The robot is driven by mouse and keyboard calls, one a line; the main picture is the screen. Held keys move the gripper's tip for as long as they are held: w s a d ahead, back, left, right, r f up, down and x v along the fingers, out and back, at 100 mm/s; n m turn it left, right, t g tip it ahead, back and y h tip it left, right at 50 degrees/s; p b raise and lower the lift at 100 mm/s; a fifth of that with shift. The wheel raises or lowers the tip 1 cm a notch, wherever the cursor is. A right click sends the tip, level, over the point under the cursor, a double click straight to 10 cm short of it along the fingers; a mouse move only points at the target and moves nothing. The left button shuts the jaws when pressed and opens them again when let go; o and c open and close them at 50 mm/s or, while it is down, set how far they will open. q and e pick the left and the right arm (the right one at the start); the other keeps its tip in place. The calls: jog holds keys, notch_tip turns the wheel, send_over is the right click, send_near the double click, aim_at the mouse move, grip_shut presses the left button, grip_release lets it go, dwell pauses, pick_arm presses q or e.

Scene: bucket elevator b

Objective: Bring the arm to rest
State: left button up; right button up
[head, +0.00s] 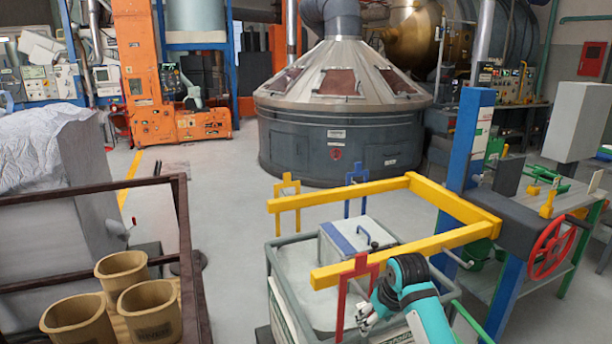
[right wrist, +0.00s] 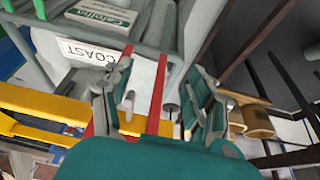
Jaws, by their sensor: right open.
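My right arm, teal and grey, comes in at the lower right of the head view. Its gripper (head: 366,318) is beside the red hook-like bracket (head: 354,284) on the near end of the yellow lifting frame (head: 440,240). In the right wrist view the gripper (right wrist: 155,105) has its two fingers spread apart. The red bracket (right wrist: 159,85) shows between and behind the fingers; I cannot tell whether they touch it. My left gripper does not show.
A grey bin (head: 288,310) with a white box (head: 345,245) stands under the yellow frame. A blue post (head: 470,135) and red handwheel (head: 551,248) are at right. Brown buckets (head: 122,275) sit in a rack (head: 186,240) at left. Open floor (head: 215,195) lies between.

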jog(key=s+f, duration=0.6)
jog(key=s, duration=0.4)
jog(key=s+f, duration=0.5)
jog(key=s, duration=0.5)
jog(key=s+d+r+m+h, duration=0.1)
jog(key=s+d+r+m, duration=0.1)
jog(key=s, duration=1.7)
notch_tip(320, 180, down, 29)
jog(key=s+g+b, duration=0.1)
jog(key=s+g, duration=0.1)
jog(key=s+d+f, duration=0.3)
jog(key=s+f, duration=1.2)
jog(key=shift+s+n+g+b, duration=0.2)
jog(key=shift+n+g+b, duration=0.15)
jog(key=shift+n+g, duration=0.05)
